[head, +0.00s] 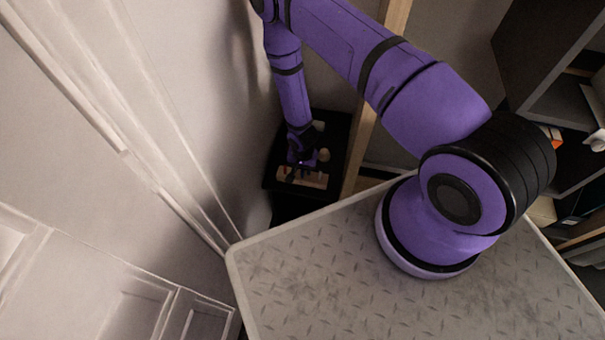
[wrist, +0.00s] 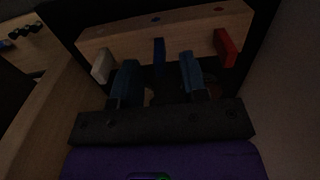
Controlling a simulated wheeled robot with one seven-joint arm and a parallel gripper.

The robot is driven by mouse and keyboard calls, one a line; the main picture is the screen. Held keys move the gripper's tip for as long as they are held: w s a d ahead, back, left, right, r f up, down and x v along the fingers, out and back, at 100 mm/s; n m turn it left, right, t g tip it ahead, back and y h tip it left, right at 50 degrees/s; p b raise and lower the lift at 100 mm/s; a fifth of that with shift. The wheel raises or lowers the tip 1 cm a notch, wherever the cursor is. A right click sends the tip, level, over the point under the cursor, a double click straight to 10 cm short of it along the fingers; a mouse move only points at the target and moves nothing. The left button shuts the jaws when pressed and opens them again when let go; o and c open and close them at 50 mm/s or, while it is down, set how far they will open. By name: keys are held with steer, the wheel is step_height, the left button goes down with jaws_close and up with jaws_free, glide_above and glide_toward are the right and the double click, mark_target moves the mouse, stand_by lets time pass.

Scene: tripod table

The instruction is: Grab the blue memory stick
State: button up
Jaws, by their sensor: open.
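The blue memory stick (wrist: 159,50) juts from the front of a wooden block (wrist: 120,41), between a white stick (wrist: 102,66) on the left and a red stick (wrist: 225,47) on the right. My gripper (wrist: 157,72) is open, with its two blue-grey fingers spread to either side of the blue stick's line. The fingertips reach about its lower end, and nothing is seen between them. In the head view my gripper (head: 303,160) is down by the wooden block (head: 302,178) on a small black table (head: 338,150). The blue stick cannot be made out there.
Round pale objects (head: 323,155) stand close to my gripper on the black table. A wooden post (head: 361,135) rises just right of that table, and a pale wall (head: 190,140) stands to the left. Dark shelves (head: 545,90) are at the far right. The wrist view is dim.

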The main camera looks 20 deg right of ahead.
steer(key=shift+f, duration=1.05)
jaws_close()
steer(key=shift+r, duration=0.15)
